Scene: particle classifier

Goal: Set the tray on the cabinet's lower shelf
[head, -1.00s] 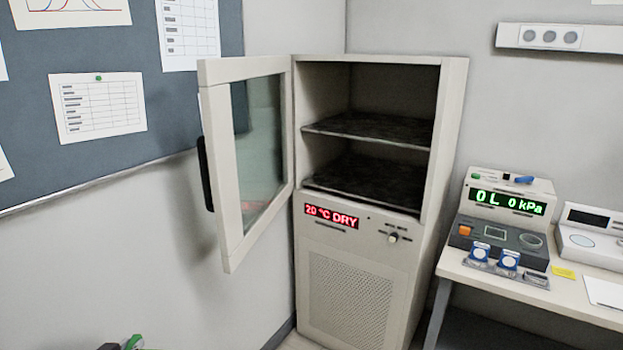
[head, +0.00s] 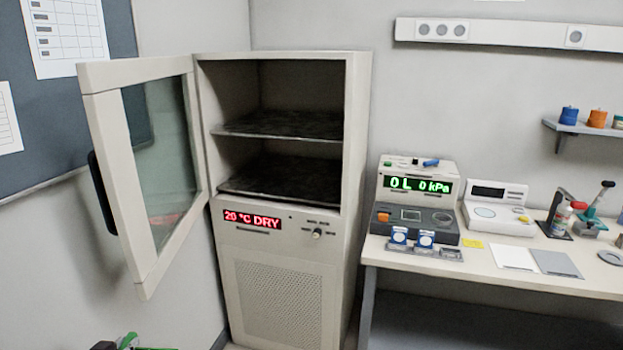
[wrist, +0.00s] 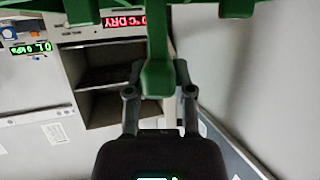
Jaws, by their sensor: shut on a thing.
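The cabinet (head: 357,150) stands against the wall in the head view, with its glass door (head: 140,275) swung open to the left. Inside are a dark upper shelf (head: 285,125) and a dark lower shelf (head: 285,178), both with no objects visible on them. In the wrist view my gripper (wrist: 159,92) is shut on a green part, which I take to be the tray (wrist: 158,78); only part of it shows. The cabinet appears upside down beyond it. In the head view only a bit of green (head: 128,340) shows at the bottom left edge.
The open door's edge and black handle (head: 102,192) jut out left of the opening. A bench (head: 490,277) on the right carries a pressure instrument (head: 418,190), a second white device (head: 495,207) and small tools. A display (head: 252,219) sits below the shelves.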

